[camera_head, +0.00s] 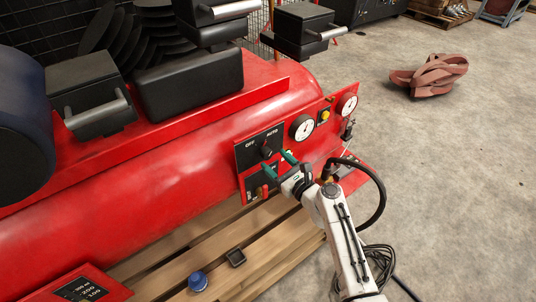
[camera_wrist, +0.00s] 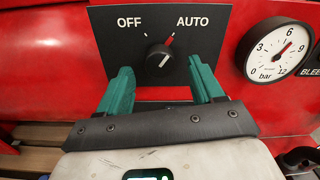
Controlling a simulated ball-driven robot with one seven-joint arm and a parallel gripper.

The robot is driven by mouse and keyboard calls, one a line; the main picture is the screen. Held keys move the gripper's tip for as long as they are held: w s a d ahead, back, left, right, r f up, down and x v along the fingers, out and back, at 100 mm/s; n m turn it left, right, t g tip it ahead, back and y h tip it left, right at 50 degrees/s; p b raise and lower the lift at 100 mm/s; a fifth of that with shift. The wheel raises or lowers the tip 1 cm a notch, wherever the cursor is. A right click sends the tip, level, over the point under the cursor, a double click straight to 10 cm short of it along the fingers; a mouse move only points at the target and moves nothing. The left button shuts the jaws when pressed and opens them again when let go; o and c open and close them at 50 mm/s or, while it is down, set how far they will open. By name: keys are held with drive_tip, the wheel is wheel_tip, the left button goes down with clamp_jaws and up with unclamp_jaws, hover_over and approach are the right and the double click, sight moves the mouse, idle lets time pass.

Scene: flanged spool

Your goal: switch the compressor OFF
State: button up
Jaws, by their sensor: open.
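The compressor (camera_head: 130,185) is a red tank lying across the left and middle of the head view. Its black switch plate, marked OFF on the left and AUTO on the right, carries a black rotary knob (camera_head: 266,151). In the wrist view the knob (camera_wrist: 159,62) has its pointer line tilted up to the right, toward AUTO. My gripper (camera_wrist: 160,85) is open, its two green fingers apart on either side below the knob, not closed on it. In the head view my gripper (camera_head: 279,163) is close to the plate, just below and right of the knob.
A black hose (camera_head: 372,180) loops beside my arm. Wooden slats (camera_head: 215,262) below hold a blue cap (camera_head: 197,281).

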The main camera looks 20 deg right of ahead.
sight(269, 155)
drive_tip(key=b+x, duration=0.1)
drive_tip(key=x, duration=0.4)
drive_tip(key=shift+s, duration=0.1)
drive_tip(key=shift+c, duration=0.5)
drive_tip(key=c, duration=0.9)
